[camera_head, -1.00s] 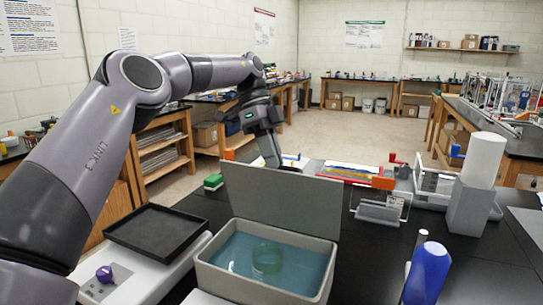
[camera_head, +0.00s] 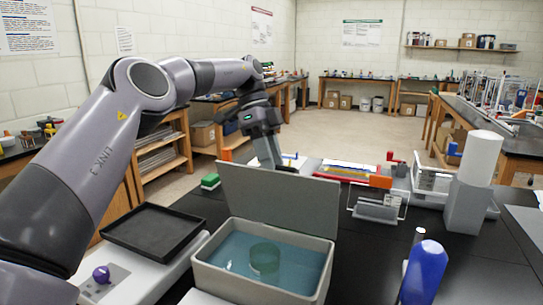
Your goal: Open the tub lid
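The tub (camera_head: 262,288) is a light grey box on the dark bench, holding blue liquid with a greenish round beaker-like object (camera_head: 265,258) in it. Its grey lid (camera_head: 280,198) stands raised, roughly upright along the tub's far edge. My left gripper (camera_head: 277,166) is behind the lid, near its upper edge. The lid hides the fingertips, so I cannot tell whether they touch it or how far they are apart. My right gripper is not in view.
A black tray (camera_head: 153,231) on a white scale-like device lies left of the tub. A blue bottle (camera_head: 424,274) stands to the right. A grey block with a white cylinder (camera_head: 481,158) stands further right. An orange-ended rack (camera_head: 352,171) lies behind.

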